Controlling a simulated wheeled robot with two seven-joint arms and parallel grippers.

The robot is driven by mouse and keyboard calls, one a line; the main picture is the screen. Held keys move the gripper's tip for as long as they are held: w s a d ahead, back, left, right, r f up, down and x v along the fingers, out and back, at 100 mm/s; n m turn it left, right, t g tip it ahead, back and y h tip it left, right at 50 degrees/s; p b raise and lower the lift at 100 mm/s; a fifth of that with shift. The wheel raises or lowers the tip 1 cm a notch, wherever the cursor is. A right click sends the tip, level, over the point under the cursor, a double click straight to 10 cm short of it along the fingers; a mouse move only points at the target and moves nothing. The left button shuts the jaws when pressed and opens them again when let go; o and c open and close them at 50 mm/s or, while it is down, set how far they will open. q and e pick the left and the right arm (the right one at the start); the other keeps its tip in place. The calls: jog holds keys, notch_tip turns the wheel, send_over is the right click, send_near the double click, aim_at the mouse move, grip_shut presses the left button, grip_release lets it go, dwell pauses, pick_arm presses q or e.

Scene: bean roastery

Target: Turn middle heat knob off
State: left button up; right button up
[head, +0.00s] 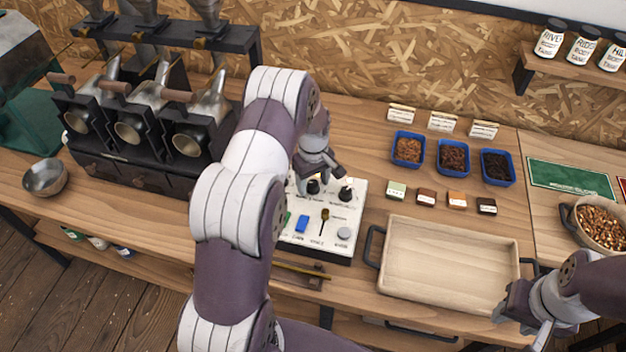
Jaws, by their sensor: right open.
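A white control panel (311,236) lies on the bench, with two black knobs, one on the left (313,187) and one on the right (346,193). Its left part is hidden behind my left arm. My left gripper (320,177) is at the panel's back edge, close to these knobs; I cannot tell whether it touches one or how wide its jaws are. The three-barrel roaster (128,133) stands at the left, with small round knobs low on its front, including a middle one (138,181). My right gripper (524,321) is open and empty near the wooden tray's right front corner.
The wooden tray (447,262) lies right of the panel. Several small labelled blocks (426,197) and blue trays of coffee (408,148) are behind it. A metal bowl (45,177) sits at the left, and a pan of beans (598,226) at the right.

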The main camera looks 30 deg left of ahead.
aim_at(314, 182)
pick_arm(q)
jog(key=shift+r, duration=0.1)
notch_tip(314, 182, up, 13)
jog(key=b, duration=0.2)
jog(key=shift+f, duration=0.2)
jog(key=s+d+m, duration=0.6)
jog(key=s, duration=0.4)
jog(key=s+d+m+t, duration=0.1)
jog(key=s+d+m, duration=0.5)
jog(key=s, duration=0.4)
jog(key=shift+r, duration=0.2)
